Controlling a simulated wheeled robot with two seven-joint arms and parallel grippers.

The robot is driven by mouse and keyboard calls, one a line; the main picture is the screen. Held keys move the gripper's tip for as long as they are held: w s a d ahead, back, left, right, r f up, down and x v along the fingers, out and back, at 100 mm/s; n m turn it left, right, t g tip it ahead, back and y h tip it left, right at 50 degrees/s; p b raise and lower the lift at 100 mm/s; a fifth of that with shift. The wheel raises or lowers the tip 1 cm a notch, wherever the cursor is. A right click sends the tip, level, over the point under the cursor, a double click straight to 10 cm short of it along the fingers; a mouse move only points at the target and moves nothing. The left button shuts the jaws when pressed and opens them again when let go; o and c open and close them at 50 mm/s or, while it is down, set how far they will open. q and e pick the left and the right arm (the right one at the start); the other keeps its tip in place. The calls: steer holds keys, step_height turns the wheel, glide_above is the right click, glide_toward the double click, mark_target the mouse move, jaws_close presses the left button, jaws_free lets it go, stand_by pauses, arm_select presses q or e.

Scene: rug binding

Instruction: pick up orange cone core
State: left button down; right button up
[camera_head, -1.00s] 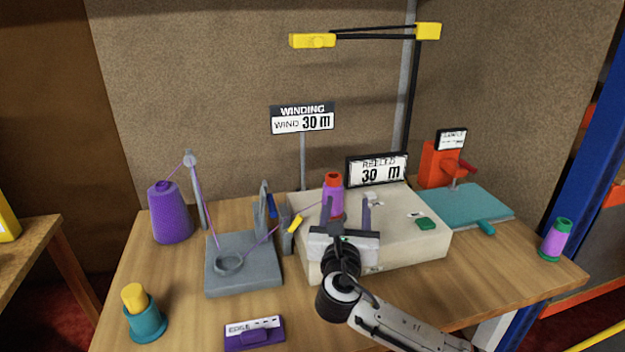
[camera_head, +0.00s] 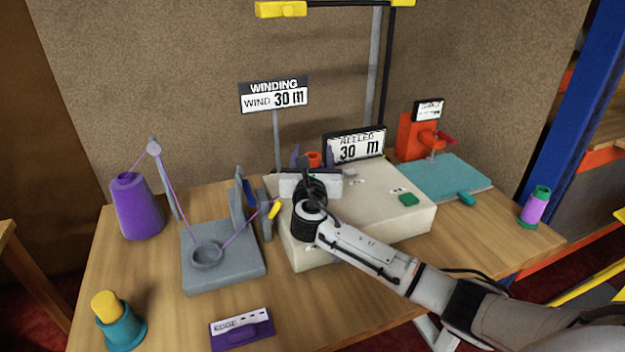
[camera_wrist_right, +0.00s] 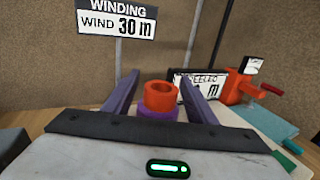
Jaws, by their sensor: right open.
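The orange cone core (camera_head: 313,159) stands on the cream winder box (camera_head: 375,215). In the head view only its orange top shows; my right gripper hides the rest. The right wrist view shows its open orange rim (camera_wrist_right: 161,96) with purple thread (camera_wrist_right: 158,115) wound below. My right gripper (camera_head: 312,154) is open, one purple finger on each side of the core. In the right wrist view its fingers (camera_wrist_right: 158,84) reach past the core with a gap on the left; contact on the right is unclear. My left gripper is not in view.
A purple thread cone (camera_head: 137,207) and grey guide stand (camera_head: 225,265) are on the left. A teal pad (camera_head: 450,175) with an orange device (camera_head: 416,138) is at right, beyond it a purple-and-green spool (camera_head: 534,207). A "30 m" display (camera_head: 356,146) stands close behind the core.

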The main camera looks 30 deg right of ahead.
steer(key=shift+w+d, duration=0.25)
steer(key=shift+w, duration=0.1)
jaws_close()
